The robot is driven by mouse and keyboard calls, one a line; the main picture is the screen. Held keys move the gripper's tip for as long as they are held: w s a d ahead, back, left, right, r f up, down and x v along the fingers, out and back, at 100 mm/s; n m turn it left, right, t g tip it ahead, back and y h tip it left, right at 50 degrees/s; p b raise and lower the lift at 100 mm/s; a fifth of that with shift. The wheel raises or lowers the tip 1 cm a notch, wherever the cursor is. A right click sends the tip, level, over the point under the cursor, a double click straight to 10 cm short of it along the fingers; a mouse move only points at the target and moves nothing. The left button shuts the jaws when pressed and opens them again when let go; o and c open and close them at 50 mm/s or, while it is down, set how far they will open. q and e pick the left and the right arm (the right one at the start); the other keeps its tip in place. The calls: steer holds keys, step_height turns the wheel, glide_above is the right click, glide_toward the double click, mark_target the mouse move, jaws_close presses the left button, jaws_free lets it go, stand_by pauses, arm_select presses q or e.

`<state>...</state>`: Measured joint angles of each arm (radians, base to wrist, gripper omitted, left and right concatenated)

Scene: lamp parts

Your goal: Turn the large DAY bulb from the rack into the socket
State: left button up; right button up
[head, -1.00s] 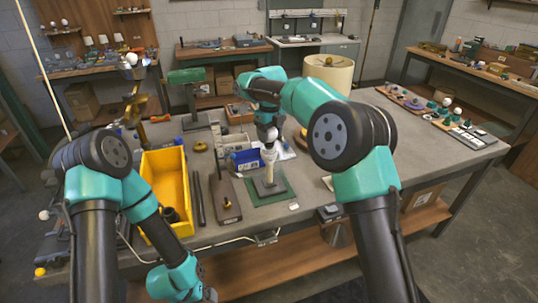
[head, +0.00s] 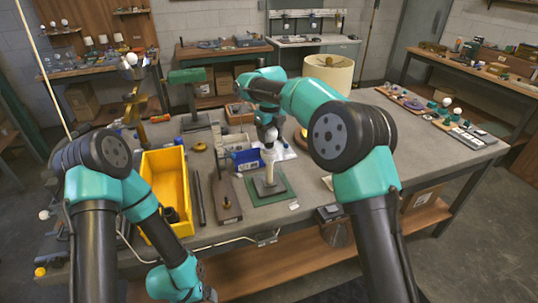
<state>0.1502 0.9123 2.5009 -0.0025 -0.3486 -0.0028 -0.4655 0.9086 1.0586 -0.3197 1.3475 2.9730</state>
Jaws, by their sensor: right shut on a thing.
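My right gripper (head: 269,145) points down over the middle of the bench and is shut on a pale bulb, apparently the large DAY bulb (head: 269,155); its marking is too small to read. The bulb is upright and directly above the cream socket post (head: 269,174), in line with it. I cannot tell how far its base sits in the socket. The post stands on a dark green mat (head: 287,190). My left gripper (head: 209,293) is low at the bottom left, in front of the bench, and its fingers are unclear.
A yellow bin (head: 168,176) stands left of the mat, with a brown block (head: 226,200) between them. A blue box (head: 247,160) is close behind the post. A cream lampshade (head: 330,72) stands behind my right arm. Racks with white bulbs (head: 447,102) are at the bench's right.

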steer(key=shift+f, duration=0.2)
stand_by(0.3)
steer(key=o, duration=0.7)
steer(key=shift+c, duration=0.2)
steer(key=shift+r, duration=0.1)
steer(key=n, duration=0.4)
steer(key=shift+w, duration=0.1)
steer(key=shift+d+n, duration=0.1)
steer(key=shift+n, duration=1.4)
